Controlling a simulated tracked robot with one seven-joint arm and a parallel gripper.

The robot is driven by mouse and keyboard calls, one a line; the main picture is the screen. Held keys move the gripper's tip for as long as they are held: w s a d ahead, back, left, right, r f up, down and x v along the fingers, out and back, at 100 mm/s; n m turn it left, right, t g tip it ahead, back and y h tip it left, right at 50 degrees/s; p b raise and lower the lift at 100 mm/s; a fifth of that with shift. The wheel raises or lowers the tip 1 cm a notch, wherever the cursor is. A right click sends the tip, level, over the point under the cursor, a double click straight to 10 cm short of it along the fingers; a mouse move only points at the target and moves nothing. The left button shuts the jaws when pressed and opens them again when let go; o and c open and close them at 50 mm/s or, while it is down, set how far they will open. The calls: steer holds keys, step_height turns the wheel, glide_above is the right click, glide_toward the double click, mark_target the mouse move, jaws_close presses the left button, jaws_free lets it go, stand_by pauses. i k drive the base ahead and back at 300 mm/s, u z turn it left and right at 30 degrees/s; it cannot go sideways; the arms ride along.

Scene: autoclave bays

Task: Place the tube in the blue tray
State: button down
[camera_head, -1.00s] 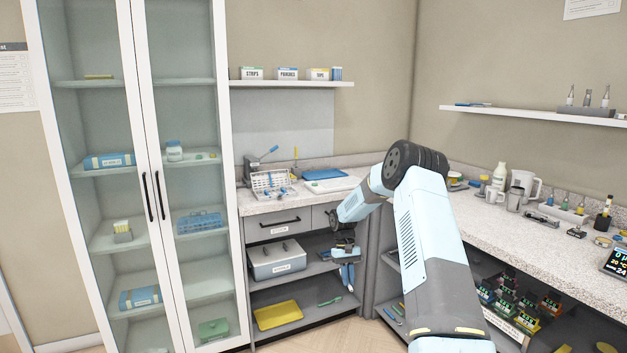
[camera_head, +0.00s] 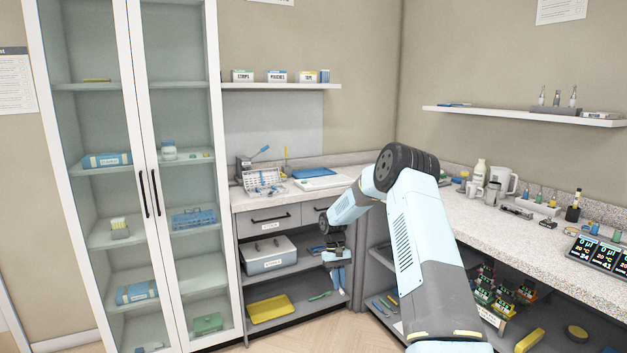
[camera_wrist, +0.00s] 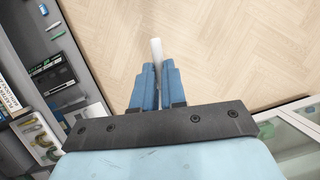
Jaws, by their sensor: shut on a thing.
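My gripper (camera_wrist: 155,80) has blue fingers and is shut on a whitish tube (camera_wrist: 157,50), which sticks out past the fingertips over the wood floor in the wrist view. The lower part of the tube is hidden between the fingers. A flat blue tray (camera_head: 313,173) lies on the countertop toward the back wall, behind a white board, higher up and apart from my gripper.
An instrument rack (camera_head: 265,182) stands left of the blue tray. Below are drawers, a steel box (camera_head: 270,257) and a yellow tray (camera_head: 270,309). A tall glass cabinet (camera_head: 150,180) is at left. The right counter (camera_head: 510,232) holds bottles, jugs and displays.

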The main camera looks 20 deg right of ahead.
mark_target(312, 174)
steer(key=z, duration=0.55)
steer(key=i, duration=1.4)
steer(key=u, duration=0.6)
